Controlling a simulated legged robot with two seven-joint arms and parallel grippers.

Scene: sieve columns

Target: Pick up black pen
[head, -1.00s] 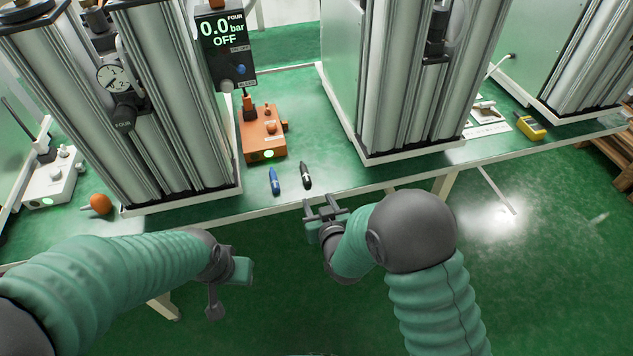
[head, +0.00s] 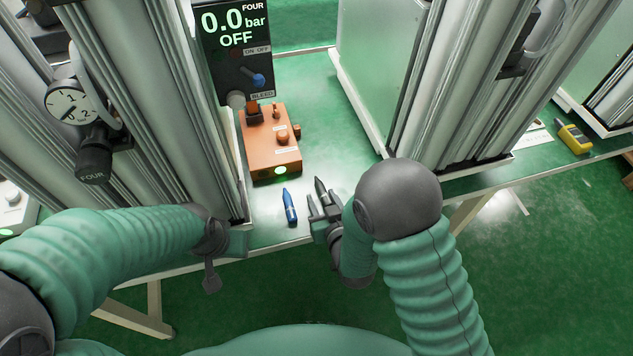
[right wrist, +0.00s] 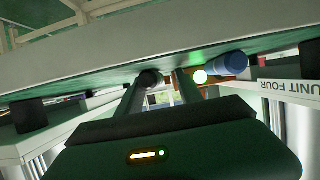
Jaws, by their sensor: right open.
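The black pen (head: 321,188) lies on the green bench near its front edge, to the right of the blue pen. My right gripper (head: 323,205) is open at the near end of the black pen. In the right wrist view the dark round end of the black pen (right wrist: 150,78) shows between my right gripper's two fingers (right wrist: 163,88). I cannot tell whether they touch it. My left gripper (head: 226,250) hangs near the bench's front edge at the left, and its fingers are not clear.
The blue pen (head: 289,206) lies just left of the black pen. An orange control box (head: 270,150) with a lit green button stands behind. Sieve columns (head: 470,90) rise on both sides. A yellow device (head: 574,137) lies far right.

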